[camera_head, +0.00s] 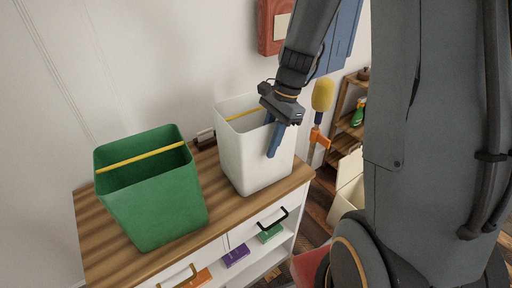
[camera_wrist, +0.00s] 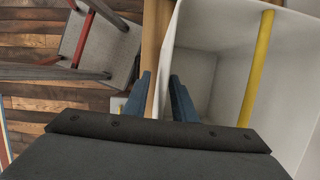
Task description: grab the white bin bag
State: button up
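A white open-topped bin or bag (camera_head: 255,160) stands on the wooden cabinet top, with a yellow bar across its mouth. In the wrist view it fills the right side (camera_wrist: 230,70), and its inside looks empty. I cannot tell whether a separate bag lines it. My gripper (camera_head: 272,138) points down at its right rim. In the wrist view the two blue fingers (camera_wrist: 162,98) are apart, with the white wall's edge between them: one finger outside, one inside the mouth. Whether either finger touches the wall is unclear.
A green bin (camera_head: 155,195) with a yellow bar stands to the left on the same cabinet top (camera_head: 95,235). Small coloured boxes (camera_head: 236,255) sit on the shelf below. A wooden rack (camera_head: 345,125) with a green bottle (camera_head: 358,113) stands behind to the right.

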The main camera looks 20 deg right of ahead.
jog(key=shift+f, duration=0.2)
dwell(0.3)
jog(key=shift+c, duration=0.2)
grip_shut()
dwell(1.1)
